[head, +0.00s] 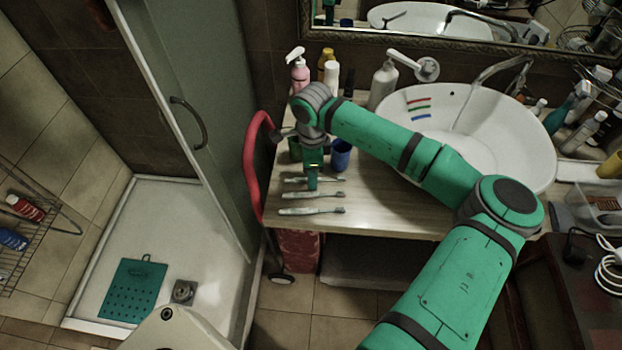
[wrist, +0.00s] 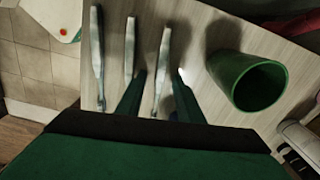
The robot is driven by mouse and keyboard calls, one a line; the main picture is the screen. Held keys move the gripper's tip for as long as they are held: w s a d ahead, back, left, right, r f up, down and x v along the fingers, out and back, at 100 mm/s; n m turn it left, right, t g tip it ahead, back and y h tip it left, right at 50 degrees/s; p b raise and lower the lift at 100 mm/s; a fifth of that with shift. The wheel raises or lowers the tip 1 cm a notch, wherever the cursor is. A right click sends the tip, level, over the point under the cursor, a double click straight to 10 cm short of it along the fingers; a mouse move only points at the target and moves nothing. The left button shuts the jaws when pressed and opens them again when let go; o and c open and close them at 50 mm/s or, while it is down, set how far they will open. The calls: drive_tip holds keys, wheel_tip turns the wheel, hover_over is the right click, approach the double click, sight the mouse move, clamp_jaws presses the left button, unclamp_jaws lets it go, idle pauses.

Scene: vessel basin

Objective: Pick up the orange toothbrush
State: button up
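Three pale toothbrushes lie side by side on the wooden counter; I cannot make out orange on any of them. In the head view one is near the front edge (head: 312,211), one is in the middle (head: 314,195), and one is farthest back, partly hidden by my gripper (head: 312,186). In the wrist view (wrist: 158,98) my gripper is open and points down at the counter. Its fingers lie on either side of the toothbrush nearest the green cup (wrist: 162,62). I cannot tell whether they touch it.
A green cup (wrist: 257,84) stands right of my fingers in the wrist view. A blue cup (head: 341,156) stands close behind my gripper in the head view. Bottles (head: 300,75) and a white basin (head: 480,130) are farther back. A red hose or rail (head: 252,170) borders the counter's left edge.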

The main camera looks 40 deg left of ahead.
clamp_jaws()
drive_tip(key=shift+r, duration=0.15)
